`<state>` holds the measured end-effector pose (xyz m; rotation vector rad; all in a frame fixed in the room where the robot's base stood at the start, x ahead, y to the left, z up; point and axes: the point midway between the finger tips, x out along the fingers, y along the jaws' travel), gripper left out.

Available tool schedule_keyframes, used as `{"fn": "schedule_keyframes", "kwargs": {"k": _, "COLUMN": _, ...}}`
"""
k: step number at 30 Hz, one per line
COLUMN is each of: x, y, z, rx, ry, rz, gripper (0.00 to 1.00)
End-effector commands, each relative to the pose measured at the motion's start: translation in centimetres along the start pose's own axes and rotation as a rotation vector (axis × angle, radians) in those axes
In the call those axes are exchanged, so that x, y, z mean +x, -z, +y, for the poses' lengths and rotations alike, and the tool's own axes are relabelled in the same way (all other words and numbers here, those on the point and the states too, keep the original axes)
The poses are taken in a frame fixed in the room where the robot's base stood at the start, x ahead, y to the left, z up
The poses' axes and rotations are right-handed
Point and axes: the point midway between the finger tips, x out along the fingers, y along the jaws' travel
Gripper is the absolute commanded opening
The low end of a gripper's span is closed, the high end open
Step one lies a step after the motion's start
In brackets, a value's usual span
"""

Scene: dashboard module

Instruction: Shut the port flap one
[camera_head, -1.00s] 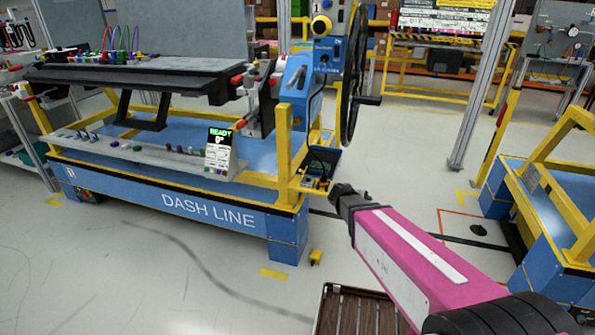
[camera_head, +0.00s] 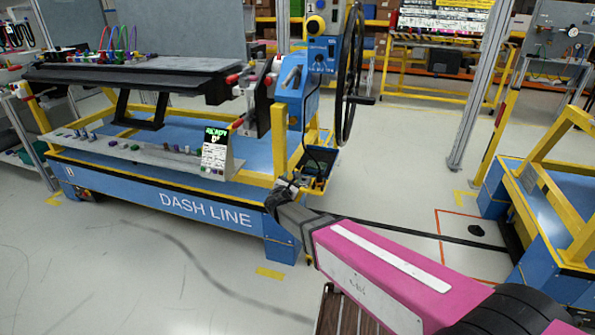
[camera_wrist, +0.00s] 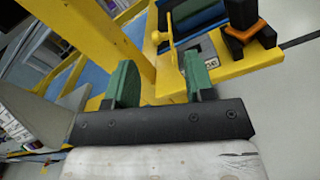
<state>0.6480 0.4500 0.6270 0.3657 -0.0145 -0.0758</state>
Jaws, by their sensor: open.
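My gripper (camera_head: 283,190) is at the near right corner of the blue and yellow dash line stand (camera_head: 205,210). In the wrist view my gripper (camera_wrist: 160,78) has its two green fingers apart, with nothing held between them. Just beyond the fingers is a yellow bracket (camera_wrist: 238,68) with a small label and a thin yellow lever with a round knob (camera_wrist: 184,37).
A yellow post (camera_wrist: 105,32) rises close to the left finger. A black part with an orange ring (camera_wrist: 247,32) sits on the bracket at right.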

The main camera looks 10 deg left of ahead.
Motion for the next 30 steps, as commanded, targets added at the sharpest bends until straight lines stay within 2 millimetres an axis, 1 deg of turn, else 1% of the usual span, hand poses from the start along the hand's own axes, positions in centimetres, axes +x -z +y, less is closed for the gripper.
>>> {"fn": "schedule_keyframes", "kwargs": {"k": 1, "x": 1.2, "y": 0.1, "z": 0.1, "rx": 0.001, "ry": 0.002, "rz": -0.002, "gripper": 0.49}}
{"fn": "schedule_keyframes", "kwargs": {"k": 6, "x": 4.3, "y": 0.1, "z": 0.1, "rx": 0.002, "ry": 0.002, "rz": -0.002, "gripper": 0.49}}
{"fn": "schedule_keyframes", "kwargs": {"k": 12, "x": 6.9, "y": 0.1, "z": 0.0, "rx": 0.002, "ry": 0.002, "rz": -0.001, "gripper": 0.49}}
{"fn": "schedule_keyframes", "kwargs": {"k": 18, "x": 7.9, "y": 0.0, "z": 0.0, "rx": 0.002, "ry": 0.002, "rz": 0.0, "gripper": 0.49}}
{"fn": "schedule_keyframes", "kwargs": {"k": 26, "x": 8.0, "y": 0.0, "z": 0.0, "rx": 0.002, "ry": 0.001, "rz": 0.0, "gripper": 0.49}}
{"fn": "schedule_keyframes", "kwargs": {"k": 27, "x": 8.0, "y": 0.0, "z": 0.0, "rx": 0.002, "ry": 0.001, "rz": 0.0, "gripper": 0.42}}
{"fn": "schedule_keyframes", "kwargs": {"k": 29, "x": 8.0, "y": 0.0, "z": 0.0, "rx": 0.002, "ry": 0.001, "rz": 0.0, "gripper": 0.23}}
{"fn": "schedule_keyframes", "kwargs": {"k": 30, "x": 8.0, "y": 0.0, "z": 0.0, "rx": 0.002, "ry": 0.001, "rz": 0.0, "gripper": 0.1}}
